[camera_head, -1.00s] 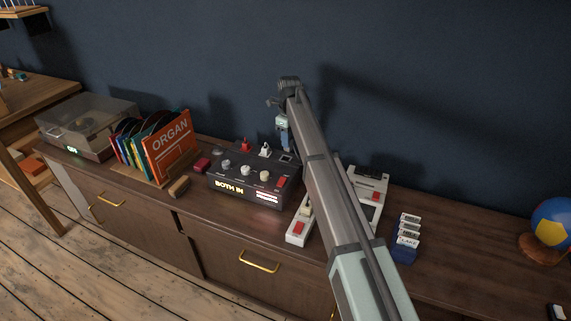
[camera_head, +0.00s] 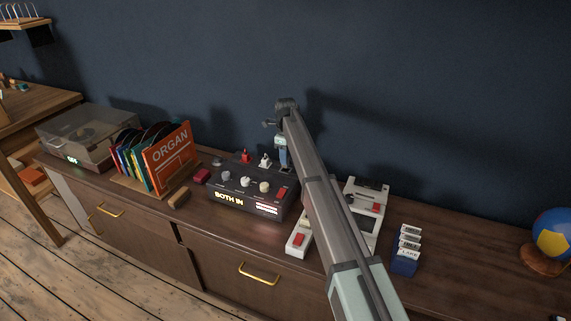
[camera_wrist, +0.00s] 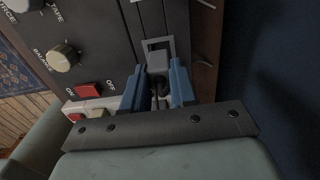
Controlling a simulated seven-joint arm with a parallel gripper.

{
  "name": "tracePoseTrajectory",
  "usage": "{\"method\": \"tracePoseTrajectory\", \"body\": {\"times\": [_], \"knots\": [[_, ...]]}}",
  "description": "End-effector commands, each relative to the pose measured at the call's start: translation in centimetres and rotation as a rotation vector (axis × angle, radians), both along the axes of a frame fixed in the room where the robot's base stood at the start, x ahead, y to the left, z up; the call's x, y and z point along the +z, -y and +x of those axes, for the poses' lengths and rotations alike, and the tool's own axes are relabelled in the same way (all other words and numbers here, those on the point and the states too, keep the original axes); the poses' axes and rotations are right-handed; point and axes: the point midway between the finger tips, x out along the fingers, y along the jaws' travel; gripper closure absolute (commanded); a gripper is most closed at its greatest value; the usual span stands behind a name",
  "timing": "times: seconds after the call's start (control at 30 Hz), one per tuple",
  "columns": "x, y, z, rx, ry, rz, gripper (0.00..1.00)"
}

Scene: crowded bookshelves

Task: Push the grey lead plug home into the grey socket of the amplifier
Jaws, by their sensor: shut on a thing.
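The amplifier (camera_head: 232,197) is a dark box with knobs, a red switch and a lit "BOTH IN" sign. My gripper (camera_head: 284,166) points down over the back right of its top. In the wrist view the blue fingers of my gripper (camera_wrist: 157,84) are shut on the grey lead plug (camera_wrist: 158,60). The light grey frame of the grey socket (camera_wrist: 158,42) shows around the plug's far end. The plug is at the socket; I cannot tell how deep it sits. In the head view my fingers and arm hide the plug and socket.
A red plug (camera_head: 245,156) and a white plug (camera_head: 265,160) stand upright on the amplifier, left of my gripper. A white device (camera_head: 367,197) and a white strip with a red switch (camera_head: 298,243) lie right. Records (camera_head: 168,157) stand left. The cabinet's right part has free room.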

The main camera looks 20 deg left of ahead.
Motion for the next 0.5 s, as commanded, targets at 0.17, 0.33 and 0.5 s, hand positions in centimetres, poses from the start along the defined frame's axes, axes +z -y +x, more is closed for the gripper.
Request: {"method": "tracePoseTrajectory", "body": {"times": [0.17, 0.33, 0.5], "knots": [[-1.9, 0.0, 0.0, 0.0, -0.001, -0.001, 1.0], [-3.5, 0.0, 0.0, 0.0, 0.0, 0.0, 1.0], [-3.5, 0.0, 0.0, 0.0, 0.001, 0.0, 1.0]]}}
